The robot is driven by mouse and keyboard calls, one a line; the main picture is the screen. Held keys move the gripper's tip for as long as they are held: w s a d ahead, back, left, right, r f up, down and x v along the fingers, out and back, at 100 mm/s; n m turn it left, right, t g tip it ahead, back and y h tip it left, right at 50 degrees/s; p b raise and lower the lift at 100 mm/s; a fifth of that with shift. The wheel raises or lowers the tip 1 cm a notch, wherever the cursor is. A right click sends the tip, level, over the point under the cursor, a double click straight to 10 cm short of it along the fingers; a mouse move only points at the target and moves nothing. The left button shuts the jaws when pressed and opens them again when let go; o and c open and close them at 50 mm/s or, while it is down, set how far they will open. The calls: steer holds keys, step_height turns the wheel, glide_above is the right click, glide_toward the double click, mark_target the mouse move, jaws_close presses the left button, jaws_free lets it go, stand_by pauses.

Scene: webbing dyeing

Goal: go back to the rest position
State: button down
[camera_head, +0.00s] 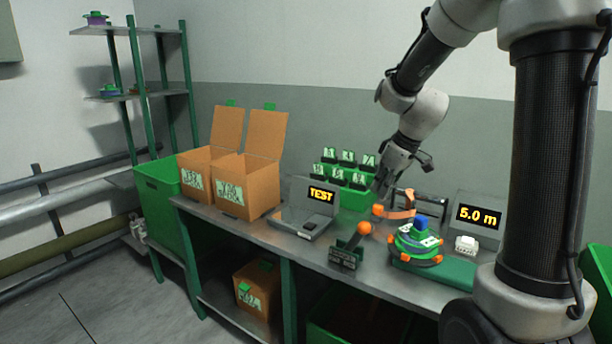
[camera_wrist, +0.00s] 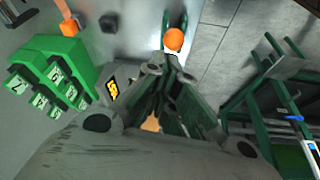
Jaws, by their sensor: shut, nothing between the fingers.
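My gripper (camera_head: 383,186) hangs from my arm above the back of the workbench, beside the green rack of labelled slots (camera_head: 342,194). Its fingers are shut with nothing between them. In the wrist view my gripper (camera_wrist: 170,65) points down past a lever with an orange ball knob (camera_wrist: 173,40). The green rack shows at the left of that view (camera_wrist: 48,75). The same lever knob (camera_head: 364,228) stands near the bench's front edge in the head view. No rest position is marked in either view.
The workbench (camera_head: 265,232) holds two open cardboard boxes (camera_head: 245,185), a TEST device (camera_head: 307,207), a green and orange round fixture (camera_head: 416,243) and a display reading 5.0 m (camera_head: 479,217). A green shelf rack (camera_head: 112,95) stands at the left. Air above the boxes is clear.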

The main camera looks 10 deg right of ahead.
steer(key=s+r+m+h, duration=0.1)
steer(key=s+r+m, duration=0.2)
steer(key=s, duration=1)
steer(key=s+d+r+m+h, duration=0.1)
steer(key=s+r+m, duration=0.2)
steer(key=s, duration=1)
steer(key=shift+s+d+r+m+t, duration=0.2)
steer(key=shift+r+m+t, duration=0.15)
steer(key=shift+r, duration=0.45)
